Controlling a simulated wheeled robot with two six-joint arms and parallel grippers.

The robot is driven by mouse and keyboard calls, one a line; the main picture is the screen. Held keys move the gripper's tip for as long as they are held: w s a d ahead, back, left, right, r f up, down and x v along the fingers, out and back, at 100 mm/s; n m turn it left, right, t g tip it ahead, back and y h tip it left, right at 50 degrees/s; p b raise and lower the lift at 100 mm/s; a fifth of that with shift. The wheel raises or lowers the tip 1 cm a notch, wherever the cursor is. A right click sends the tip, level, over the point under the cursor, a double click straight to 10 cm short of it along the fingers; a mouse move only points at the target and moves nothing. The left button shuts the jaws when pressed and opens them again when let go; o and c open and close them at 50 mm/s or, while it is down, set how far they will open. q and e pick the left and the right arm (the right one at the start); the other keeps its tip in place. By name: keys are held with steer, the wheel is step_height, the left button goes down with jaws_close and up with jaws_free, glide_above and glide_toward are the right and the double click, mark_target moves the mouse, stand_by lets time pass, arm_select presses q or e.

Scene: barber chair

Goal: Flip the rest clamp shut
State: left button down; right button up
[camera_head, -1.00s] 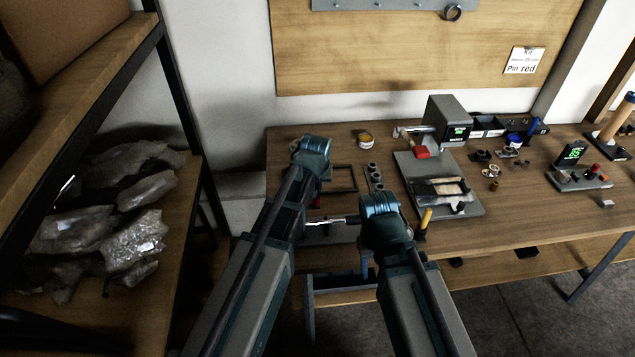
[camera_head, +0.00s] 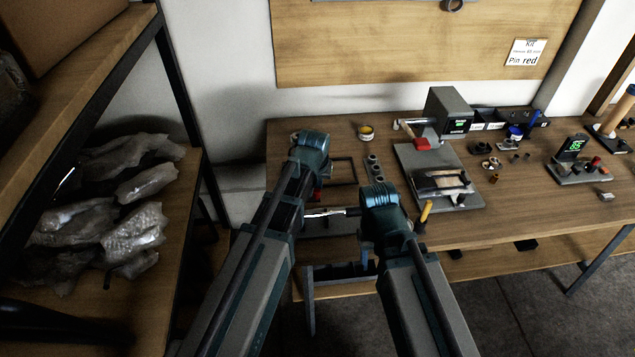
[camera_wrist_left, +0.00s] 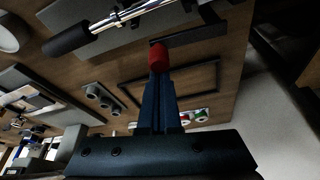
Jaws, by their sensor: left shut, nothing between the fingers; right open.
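A chrome shaft (camera_head: 330,212) lies level over a dark grey plate at the bench's front left, between my two wrists. In the left wrist view the shaft (camera_wrist_left: 122,18) has a black grip (camera_wrist_left: 66,41) at one end. A red knob (camera_wrist_left: 158,58) stands at the tip of my left gripper (camera_wrist_left: 160,78), which is shut and empty; whether they touch I cannot tell. A small red bit (camera_head: 318,194) shows beside my left wrist. My right gripper (camera_head: 365,258) is mostly hidden under its wrist, right of the shaft. The rest clamp itself is not clearly visible.
A dark rectangular frame (camera_head: 344,172) and a row of grey cups (camera_head: 374,166) lie behind the shaft. A grey-based device (camera_head: 420,160) stands to the right, with a yellow-handled tool (camera_head: 425,212) near it. A shelf with clear bags (camera_head: 130,235) is at the left.

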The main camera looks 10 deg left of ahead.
mark_target(319, 194)
arm_select(q)
steer(key=s+m, duration=0.1)
steer(key=s+m+h, duration=0.1)
steer(key=s+m, duration=0.1)
steer(key=m, duration=0.1)
steer(key=shift+d, duration=0.3)
steer(key=s+m, duration=0.1)
steer(key=s+m+h, duration=0.1)
steer(key=m, duration=0.1)
steer(key=s+m+g, duration=0.1)
steer(key=shift+a+m+h, duration=0.25)
steer(key=shift+m+h, duration=0.05)
steer(key=s+a+m, duration=0.1)
steer(key=m, duration=0.1)
steer(key=s+a+m+g+h, duration=0.1)
steer(key=s+m, duration=0.1)
steer(key=m, duration=0.1)
steer(key=s+a+m+g, duration=0.1)
steer(key=m, duration=0.1)
steer(key=shift+s+a, duration=0.25)
steer(key=shift+a, duration=0.1)
steer(key=shift+a, duration=0.1)
